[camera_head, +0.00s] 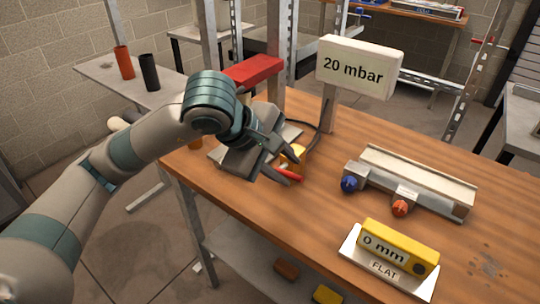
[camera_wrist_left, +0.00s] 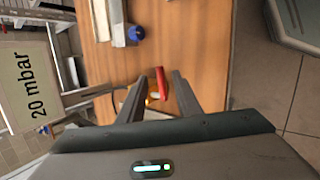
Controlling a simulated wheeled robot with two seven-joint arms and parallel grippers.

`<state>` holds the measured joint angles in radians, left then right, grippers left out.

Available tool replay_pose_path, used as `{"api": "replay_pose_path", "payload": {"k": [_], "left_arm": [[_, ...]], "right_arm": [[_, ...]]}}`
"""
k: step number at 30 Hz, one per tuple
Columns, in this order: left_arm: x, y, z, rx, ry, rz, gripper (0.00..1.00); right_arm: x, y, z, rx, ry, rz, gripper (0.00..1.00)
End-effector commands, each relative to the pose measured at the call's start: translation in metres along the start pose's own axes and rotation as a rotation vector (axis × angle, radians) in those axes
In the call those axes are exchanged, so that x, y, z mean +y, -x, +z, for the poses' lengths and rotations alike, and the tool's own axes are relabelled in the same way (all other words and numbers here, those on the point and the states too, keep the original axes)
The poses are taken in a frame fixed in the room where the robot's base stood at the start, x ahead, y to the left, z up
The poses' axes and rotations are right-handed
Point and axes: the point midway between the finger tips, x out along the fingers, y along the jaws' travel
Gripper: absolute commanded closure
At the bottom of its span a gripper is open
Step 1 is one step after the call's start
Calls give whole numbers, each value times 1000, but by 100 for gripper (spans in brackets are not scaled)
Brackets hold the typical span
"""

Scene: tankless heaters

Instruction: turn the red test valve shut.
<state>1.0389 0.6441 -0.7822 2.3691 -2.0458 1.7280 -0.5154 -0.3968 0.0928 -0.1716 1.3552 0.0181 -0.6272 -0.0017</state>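The red test valve has a red lever (camera_head: 288,174) beside a yellow-brass body (camera_head: 294,153) on the wooden bench (camera_head: 330,150). My left gripper (camera_head: 282,165) is low over the bench at the lever and partly hides the valve. In the left wrist view the red lever (camera_wrist_left: 161,84) shows between the two spread fingers (camera_wrist_left: 160,76), with visible gaps on both sides. The left gripper is open; I see no clear contact. A sign (camera_head: 359,67) reading "20 mbar" stands behind the valve. My right gripper is not in view.
A metal unit with a blue knob (camera_head: 349,184) and an orange-red knob (camera_head: 400,208) lies right of the valve. A yellow level (camera_head: 398,247) reading "0 mm" sits on a plate marked "FLAT" near the front edge. A dark hose (camera_head: 322,125) runs behind the valve.

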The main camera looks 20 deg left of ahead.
Motion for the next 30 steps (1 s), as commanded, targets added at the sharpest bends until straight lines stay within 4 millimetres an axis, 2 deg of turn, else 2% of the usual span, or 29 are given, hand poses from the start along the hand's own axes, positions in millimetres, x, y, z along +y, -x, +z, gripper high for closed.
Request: {"api": "replay_pose_path", "payload": {"k": [3, 10, 15, 23, 24, 27, 28, 30], "left_arm": [[1, 24, 0, 2, -2, 5, 69], [0, 54, 0, 1, -2, 2, 69], [0, 63, 0, 1, 0, 0, 69], [0, 64, 0, 1, -1, -1, 69], [0, 64, 0, 1, -1, -1, 71], [0, 65, 0, 2, -1, -5, 95], [1, 66, 0, 3, 0, -9, 100], [3, 71, 0, 6, 0, -26, 100]], "right_arm": [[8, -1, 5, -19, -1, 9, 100], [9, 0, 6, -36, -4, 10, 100], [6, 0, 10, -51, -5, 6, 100], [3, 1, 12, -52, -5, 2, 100], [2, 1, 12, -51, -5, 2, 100], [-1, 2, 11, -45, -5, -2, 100], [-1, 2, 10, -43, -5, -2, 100], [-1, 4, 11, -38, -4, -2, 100]]}}
